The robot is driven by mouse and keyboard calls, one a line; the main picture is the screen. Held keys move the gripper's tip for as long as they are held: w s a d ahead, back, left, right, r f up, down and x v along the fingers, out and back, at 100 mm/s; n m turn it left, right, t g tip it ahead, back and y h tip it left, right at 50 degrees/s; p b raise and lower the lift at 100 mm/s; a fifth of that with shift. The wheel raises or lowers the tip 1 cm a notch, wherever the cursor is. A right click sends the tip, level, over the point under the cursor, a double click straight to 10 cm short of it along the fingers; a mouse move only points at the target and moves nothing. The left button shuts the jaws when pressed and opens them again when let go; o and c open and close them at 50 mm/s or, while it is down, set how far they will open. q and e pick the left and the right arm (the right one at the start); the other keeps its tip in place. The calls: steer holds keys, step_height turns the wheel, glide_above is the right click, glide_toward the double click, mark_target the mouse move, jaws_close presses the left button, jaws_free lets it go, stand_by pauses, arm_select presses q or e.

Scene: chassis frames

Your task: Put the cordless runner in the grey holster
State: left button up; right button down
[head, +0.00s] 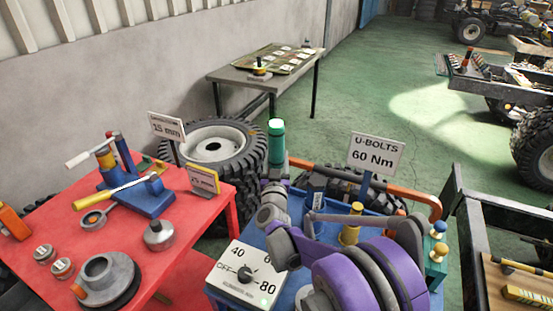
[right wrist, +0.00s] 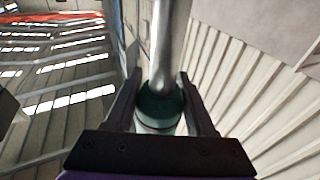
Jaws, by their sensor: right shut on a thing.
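My right gripper (head: 275,178) is raised over the left back part of the blue trolley. It is shut on a green cylinder (head: 277,143) with a pale band, held upright, which seems to be the cordless runner. In the right wrist view the fingers (right wrist: 160,88) stand either side of the green body (right wrist: 158,110), and a silver shaft runs from it. I cannot clearly make out the grey holster; a small grey piece with a label (head: 318,195) shows on the trolley behind my arm. My purple arm hides much of the trolley top. My left gripper is out of view.
The blue trolley carries a dial box (head: 240,278), a yellow fitting (head: 351,225) and a "U-BOLTS 60 Nm" sign (head: 375,152). An orange handle (head: 415,195) edges it. A red table (head: 205,215) with parts stands left; tyres (head: 240,150) lie behind.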

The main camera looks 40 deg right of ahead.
steer(key=shift+f, duration=0.1)
steer(key=shift+c, duration=1.2)
jaws_free()
steer(key=shift+s+a+r, duration=0.1)
steer(key=shift+r, duration=0.1)
steer(key=b+v, duration=0.1)
steer(key=v, duration=1.1)
